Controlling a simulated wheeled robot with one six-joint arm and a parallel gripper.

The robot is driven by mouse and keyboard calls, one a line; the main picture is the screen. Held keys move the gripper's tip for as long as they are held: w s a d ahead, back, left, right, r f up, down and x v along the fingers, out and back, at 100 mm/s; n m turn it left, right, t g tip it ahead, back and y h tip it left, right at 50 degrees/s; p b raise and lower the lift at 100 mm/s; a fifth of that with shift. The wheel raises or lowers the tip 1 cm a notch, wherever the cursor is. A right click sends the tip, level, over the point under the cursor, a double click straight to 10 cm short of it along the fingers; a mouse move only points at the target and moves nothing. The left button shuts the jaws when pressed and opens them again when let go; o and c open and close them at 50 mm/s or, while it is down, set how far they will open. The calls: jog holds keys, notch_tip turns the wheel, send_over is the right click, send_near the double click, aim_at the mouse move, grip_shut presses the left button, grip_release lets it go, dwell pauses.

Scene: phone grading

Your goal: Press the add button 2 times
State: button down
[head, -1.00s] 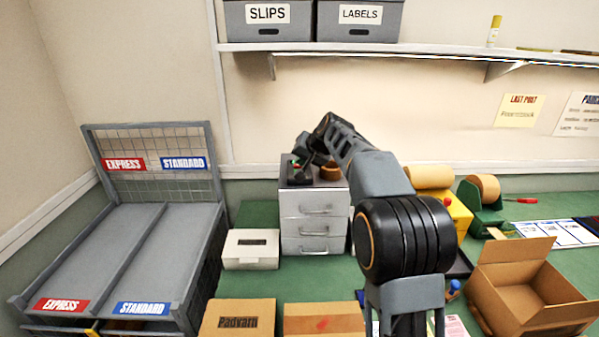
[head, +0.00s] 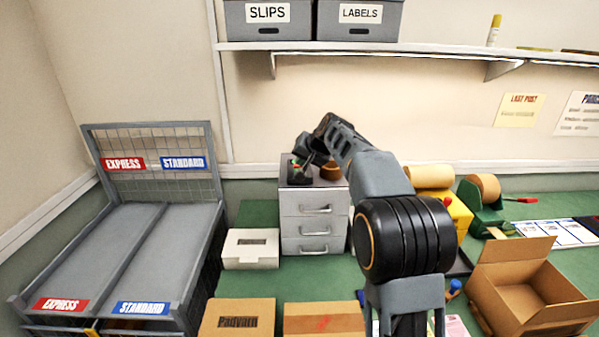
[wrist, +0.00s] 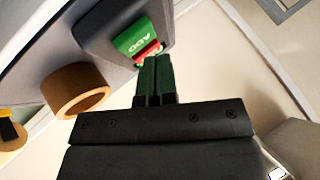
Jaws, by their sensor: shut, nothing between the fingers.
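The add button (wrist: 132,38) is green with ADD lettering, upside down in the wrist view. It sits on a dark box (wrist: 105,20), with a red part (wrist: 148,53) beside it that my fingers partly cover. In the head view the dark box (head: 299,178) stands on top of a grey drawer unit, with a bit of green (head: 294,160) showing. My gripper (wrist: 156,60) is shut and empty, its green fingertips close to the button's edge and the red part. I cannot tell whether they touch. The head view shows my gripper small, above the box.
A brown ring-shaped thing (wrist: 76,90) stands beside the box. The drawer unit (head: 314,208) is against the wall, with a white box (head: 250,248) to its left. Cartons, a tape dispenser (head: 485,205) and an open carton (head: 525,295) are on the green table.

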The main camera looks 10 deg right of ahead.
jog(key=shift+f, duration=0.25)
jog(key=shift+f+b, duration=0.5)
dwell(0.7)
jog(key=shift+r, duration=0.2)
jog(key=shift+r+p, duration=0.7)
jog(key=shift+p, duration=0.05)
jog(key=shift+r, duration=0.1)
notch_tip(320, 180, up, 5)
jog(key=p, duration=0.4)
dwell(0.8)
